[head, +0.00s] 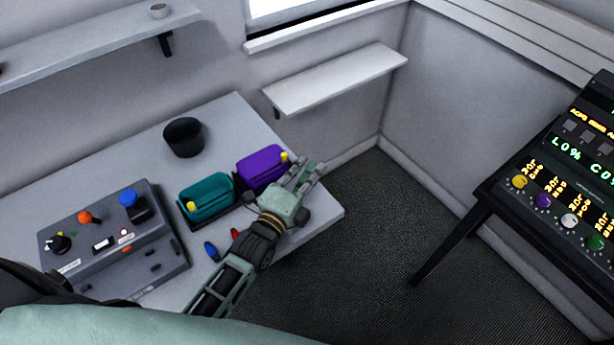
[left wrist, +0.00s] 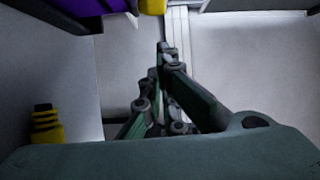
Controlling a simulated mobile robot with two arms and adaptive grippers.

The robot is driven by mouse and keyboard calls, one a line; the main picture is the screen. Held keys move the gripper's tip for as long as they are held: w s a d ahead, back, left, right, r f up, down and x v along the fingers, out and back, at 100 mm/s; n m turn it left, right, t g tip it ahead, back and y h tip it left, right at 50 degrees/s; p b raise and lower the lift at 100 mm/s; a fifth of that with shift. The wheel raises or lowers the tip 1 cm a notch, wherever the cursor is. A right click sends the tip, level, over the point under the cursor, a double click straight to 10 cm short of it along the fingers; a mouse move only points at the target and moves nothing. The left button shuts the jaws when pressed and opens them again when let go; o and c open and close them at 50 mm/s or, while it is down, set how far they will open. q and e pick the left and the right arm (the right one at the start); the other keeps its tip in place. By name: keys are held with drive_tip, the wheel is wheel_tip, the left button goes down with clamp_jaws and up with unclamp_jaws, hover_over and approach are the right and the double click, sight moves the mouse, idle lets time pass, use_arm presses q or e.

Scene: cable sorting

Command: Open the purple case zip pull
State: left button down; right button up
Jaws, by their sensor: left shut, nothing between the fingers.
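The purple case (head: 262,165) sits in a dark holder on the table, right of the teal case. Its yellow zip pull (head: 284,157) is at the upper right end of the case. My left gripper (head: 312,170) is just right of the purple case, by the table's right edge. In the left wrist view, my left gripper (left wrist: 166,48) has its fingers together with nothing between them. The purple case (left wrist: 85,10) is cut by the top edge there, with the yellow pull (left wrist: 152,6) just beyond the fingertips, apart from them in the picture. My right gripper is not in view.
The teal case (head: 205,198) has its own yellow pull (head: 191,206). A black cup (head: 184,137) stands behind it. A grey control box (head: 115,240) fills the table's left. Small blue (head: 211,251) and red (head: 235,233) pieces lie near my arm. A console (head: 560,180) stands at right.

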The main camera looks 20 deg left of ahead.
use_arm(q)
drive_tip(key=shift+s+a, duration=0.2)
drive_tip(key=shift+a, duration=0.35)
drive_tip(key=shift+s+a, duration=0.15)
drive_tip(key=shift+a, duration=0.6)
drive_tip(key=s+a, duration=0.1)
drive_tip(key=s, duration=0.1)
drive_tip(key=s+a+p, duration=0.1)
drive_tip(key=s+a, duration=0.1)
drive_tip(key=s+a+p, duration=0.1)
drive_tip(key=shift+s+a, duration=0.25)
drive_tip(key=shift+s, duration=0.15)
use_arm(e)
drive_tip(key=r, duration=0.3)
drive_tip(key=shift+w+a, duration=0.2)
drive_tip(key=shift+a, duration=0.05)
use_arm(q)
drive_tip(key=shift+w+d, duration=0.1)
drive_tip(key=shift+w, duration=0.05)
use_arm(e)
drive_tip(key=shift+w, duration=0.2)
use_arm(q)
drive_tip(key=shift+d, duration=0.1)
